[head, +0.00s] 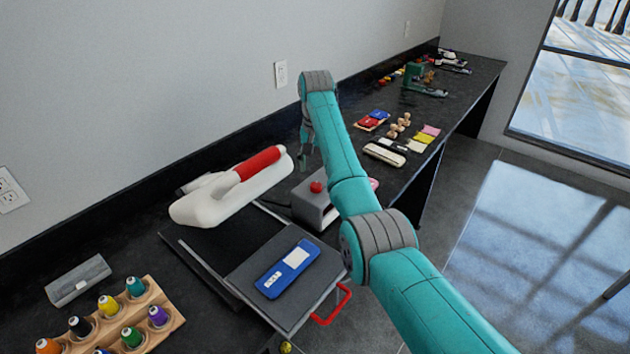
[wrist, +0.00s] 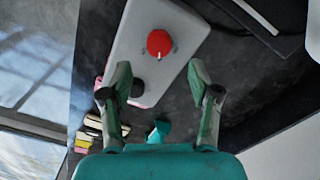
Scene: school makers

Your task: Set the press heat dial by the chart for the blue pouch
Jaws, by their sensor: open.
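A grey control box (head: 312,205) stands on the bench beside the press, partly hidden by my arm. Its red dial (head: 316,187) also shows in the wrist view (wrist: 159,42), with a pale pointer mark on the side toward my gripper. A black knob (wrist: 139,86) sits on the same box. My gripper (wrist: 158,66) is open and empty, its fingers apart on either side of the box's near end; it appears small in the head view (head: 305,157). A blue pouch (head: 288,268) with a white label lies on the press's grey plate (head: 256,262). I cannot make out a chart.
The press's white upper arm (head: 207,205) has a red grip (head: 258,163); a red handle (head: 335,308) juts from the plate's front. A wooden thread rack (head: 165,325) and a grey block (head: 78,281) stand front left. Small craft items line the bench beyond.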

